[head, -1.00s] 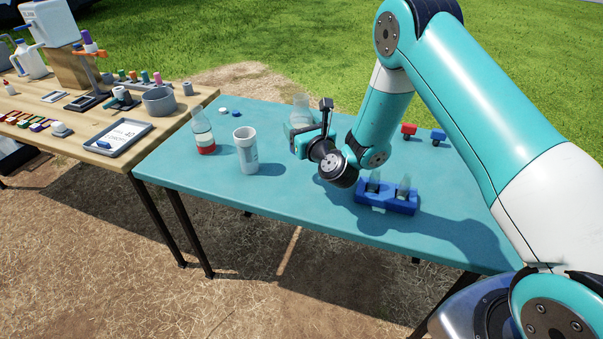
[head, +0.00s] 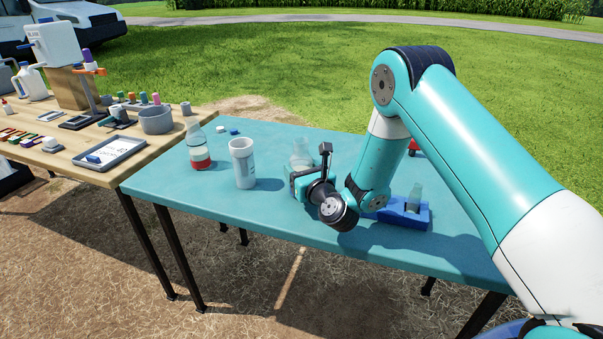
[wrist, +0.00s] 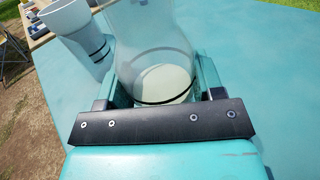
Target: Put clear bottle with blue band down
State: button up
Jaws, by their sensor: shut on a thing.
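My gripper (head: 297,180) is over the middle of the teal table (head: 268,232), shut on a clear bottle (head: 301,154). The bottle stands upright between the jaws in the wrist view (wrist: 158,45), with a pale base and a thin dark ring low down. Its blue band is not visible, being hidden or out of sight. The gripper covers its lower part in the head view, so I cannot tell whether its base touches the table.
A white cup (head: 242,165) stands just left of the held bottle. Two small caps (head: 228,130) lie behind. The table's front middle is clear.

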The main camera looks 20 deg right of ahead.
jog(key=shift+f, duration=0.1)
jog(key=o, duration=0.6)
jog(key=shift+f, duration=0.1)
jog(key=o, duration=0.4)
jog(key=shift+o, duration=0.2)
